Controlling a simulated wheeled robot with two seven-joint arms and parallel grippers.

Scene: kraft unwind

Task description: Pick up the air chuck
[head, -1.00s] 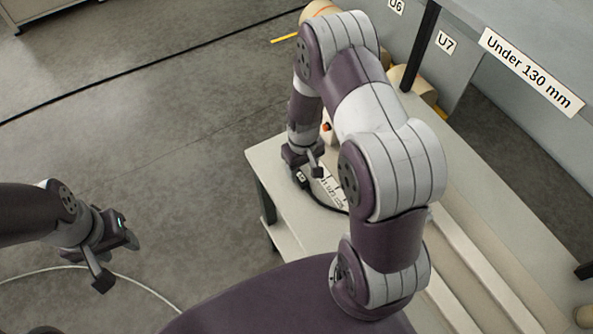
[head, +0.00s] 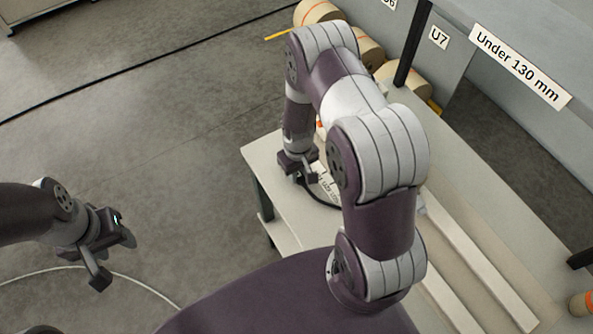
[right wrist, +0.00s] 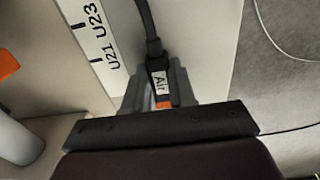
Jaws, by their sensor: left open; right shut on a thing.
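The air chuck (right wrist: 159,82) is a dark fitting with a white "Air" label and an orange band, on the end of a black hose (right wrist: 147,22). In the right wrist view it sits between the fingers of my right gripper (right wrist: 160,90), which is shut on it. In the head view my right gripper (head: 302,178) is low at the near-left part of the bench (head: 262,160); it hides the chuck, and the hose (head: 322,199) curves away right. I cannot tell whether the chuck touches the bench. My left gripper (head: 115,262) is open and empty above the floor.
A printed label strip (right wrist: 100,45) lies on the bench beside the chuck. An orange thing (right wrist: 6,60) and a pale rounded thing (right wrist: 18,140) are at the wrist view's left. Brown rolls (head: 318,12) lie behind the bench, near a dark post (head: 412,45). The floor at left is mostly open.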

